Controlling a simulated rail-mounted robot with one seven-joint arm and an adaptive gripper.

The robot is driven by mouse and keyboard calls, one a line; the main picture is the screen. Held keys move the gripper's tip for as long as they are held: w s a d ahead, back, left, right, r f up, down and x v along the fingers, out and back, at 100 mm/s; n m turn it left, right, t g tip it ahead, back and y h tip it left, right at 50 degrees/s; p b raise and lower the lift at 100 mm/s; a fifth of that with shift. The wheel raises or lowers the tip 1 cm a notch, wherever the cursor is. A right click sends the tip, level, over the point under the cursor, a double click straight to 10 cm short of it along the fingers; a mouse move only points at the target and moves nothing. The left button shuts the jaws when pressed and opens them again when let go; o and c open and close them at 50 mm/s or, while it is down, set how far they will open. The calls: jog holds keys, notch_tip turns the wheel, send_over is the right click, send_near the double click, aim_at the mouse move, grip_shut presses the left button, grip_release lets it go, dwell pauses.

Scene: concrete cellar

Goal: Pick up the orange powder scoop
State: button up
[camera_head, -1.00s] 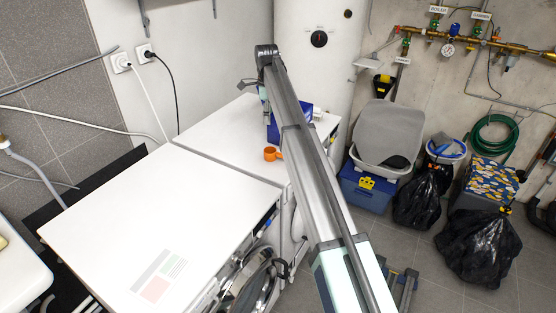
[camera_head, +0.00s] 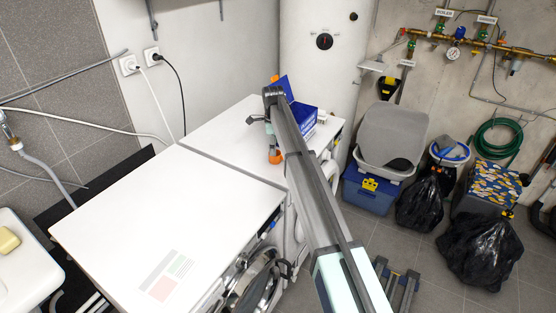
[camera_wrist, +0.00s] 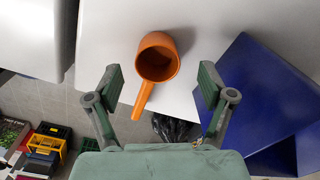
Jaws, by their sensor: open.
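The orange powder scoop (camera_wrist: 157,62) stands on the white machine top in the wrist view, its cup opening facing the camera and its handle pointing down toward my palm. My gripper (camera_wrist: 161,82) is open, with one green finger on each side of the scoop and clear gaps between. The fingers do not appear to touch it. In the head view the scoop (camera_head: 275,157) shows as a small orange patch beside my arm at the right edge of the far machine top, and my arm hides part of it.
A blue box (camera_head: 305,118) with an open lid stands behind the scoop; it also shows close to the right finger in the wrist view (camera_wrist: 262,95). The near white machine top (camera_head: 165,225) is clear. A white boiler (camera_head: 322,70) stands behind.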

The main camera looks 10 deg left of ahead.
jog(key=shift+s+d+f+p, duration=0.1)
jog(key=shift+f+p, duration=0.3)
jog(key=shift+f, duration=0.8)
jog(key=shift+s+f+p, duration=0.1)
jog(key=shift+f+p, duration=0.3)
jog(key=shift+f, duration=0.75)
jog(key=c, duration=1.3)
jog(key=shift+o, duration=0.2)
jog(key=shift+w+r, duration=0.1)
jog(key=shift+r, duration=0.05)
